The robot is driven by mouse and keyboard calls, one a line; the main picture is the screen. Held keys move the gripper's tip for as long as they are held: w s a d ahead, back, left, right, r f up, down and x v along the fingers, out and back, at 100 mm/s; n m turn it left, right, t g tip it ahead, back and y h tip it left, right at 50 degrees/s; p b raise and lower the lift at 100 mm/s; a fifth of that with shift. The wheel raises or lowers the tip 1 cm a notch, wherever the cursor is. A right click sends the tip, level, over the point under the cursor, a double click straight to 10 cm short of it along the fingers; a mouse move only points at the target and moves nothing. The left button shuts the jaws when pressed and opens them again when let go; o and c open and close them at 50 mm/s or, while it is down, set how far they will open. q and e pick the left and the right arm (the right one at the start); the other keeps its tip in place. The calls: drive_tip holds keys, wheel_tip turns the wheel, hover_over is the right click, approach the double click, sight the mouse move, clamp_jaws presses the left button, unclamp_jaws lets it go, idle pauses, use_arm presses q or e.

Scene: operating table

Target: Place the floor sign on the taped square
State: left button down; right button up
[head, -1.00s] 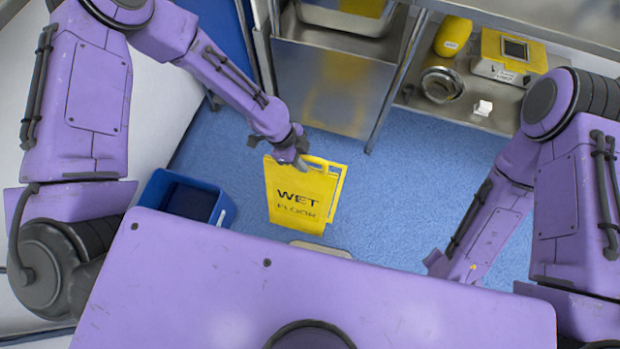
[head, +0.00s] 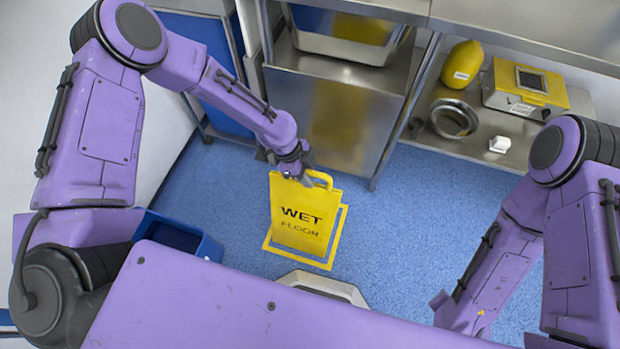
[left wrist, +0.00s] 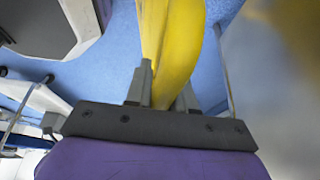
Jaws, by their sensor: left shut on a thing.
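The yellow floor sign (head: 301,218), with "WET FLOOR" on its face, stands upright in the head view. The taped square (head: 328,264) is a yellow outline on the blue floor. The sign covers much of it, and its front and right edges show. My left gripper (head: 296,176) is shut on the top of the sign. In the left wrist view the yellow sign (left wrist: 172,50) passes between the two fingers (left wrist: 163,90). Whether the sign's foot touches the floor is hard to tell. My right gripper is hidden behind my own body; only the right arm shows.
A blue bin (head: 178,236) stands left of the square. A steel cabinet (head: 325,120) stands close behind the sign. A shelf (head: 480,140) at the back right holds a yellow bottle (head: 462,64) and a boxed device (head: 530,85). The floor to the right is open.

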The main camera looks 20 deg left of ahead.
use_arm(q)
drive_tip(key=shift+w+a+f+b, duration=0.1)
drive_tip(key=shift+w+f+b, duration=0.05)
drive_tip(key=shift+f+b, duration=0.2)
drive_tip(key=f+b, duration=0.3)
drive_tip(key=shift+w+f, duration=0.2)
drive_tip(key=shift+w, duration=0.05)
drive_tip(key=shift+a+r, duration=0.1)
drive_tip(key=shift+r, duration=0.1)
drive_tip(key=shift+f, duration=0.15)
drive_tip(key=c, duration=1)
unclamp_jaws()
drive_tip(key=shift+s, duration=0.1)
drive_tip(key=shift+o, duration=0.2)
drive_tip(key=shift+r, duration=0.25)
drive_tip(key=p+v, duration=0.3)
drive_tip(key=v, duration=0.8)
drive_tip(key=shift+a+r, duration=0.15)
drive_tip(key=shift+r, duration=0.25)
